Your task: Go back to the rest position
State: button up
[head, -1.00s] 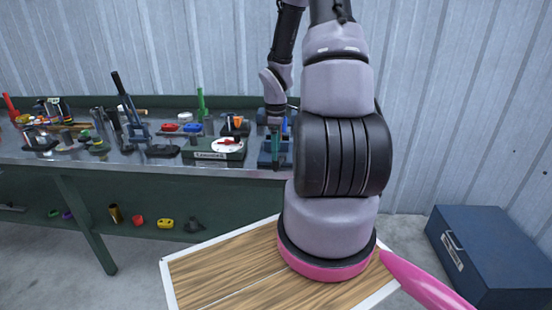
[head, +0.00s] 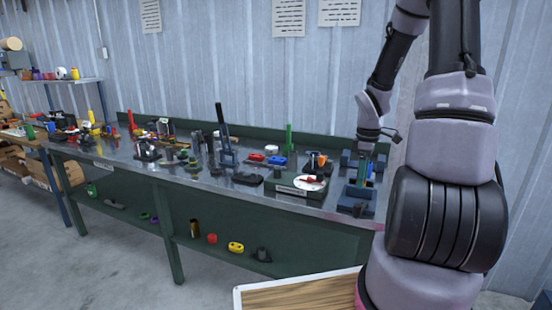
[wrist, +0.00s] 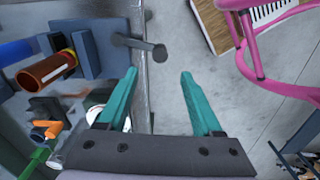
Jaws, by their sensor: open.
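My gripper (head: 368,170) is at the right end of the workbench, by a blue fixture (head: 355,203). In the wrist view my gripper (wrist: 158,80) has its two teal fingers spread wide, with nothing between them. Behind the fingers are the bench edge and the grey floor. The blue fixture (wrist: 92,45) holds an orange-brown cylinder (wrist: 45,72), left of the fingers. The exact height of my gripper above the bench is hard to tell.
The metal-topped bench (head: 235,190) carries several tools and a dark green box with a white dial (head: 309,183). A shelf below holds a yellow part (head: 236,247) and other small parts. A grey rod with a round head (wrist: 140,45) sticks out beyond the fingertips. Floor (head: 115,270) in front is clear.

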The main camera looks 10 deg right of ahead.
jog(key=s+a+r+m+t, duration=0.2)
jog(key=a+r+m, duration=0.2)
jog(key=r, duration=0.5)
jog(key=s+a+r+m+t, duration=0.1)
jog(key=s+a+r+m, duration=0.2)
jog(key=r, duration=0.5)
jog(key=s+a+r+m+t+y, duration=0.2)
jog(key=s+a+r+m+t, duration=0.2)
jog(key=s+a+r+m, duration=0.3)
jog(key=s+a+r, duration=0.2)
jog(key=s+r, duration=0.2)
jog(key=shift+a+r, duration=0.2)
jog(key=shift+r, duration=0.05)
jog(key=shift+w, duration=0.1)
dwell(2.1)
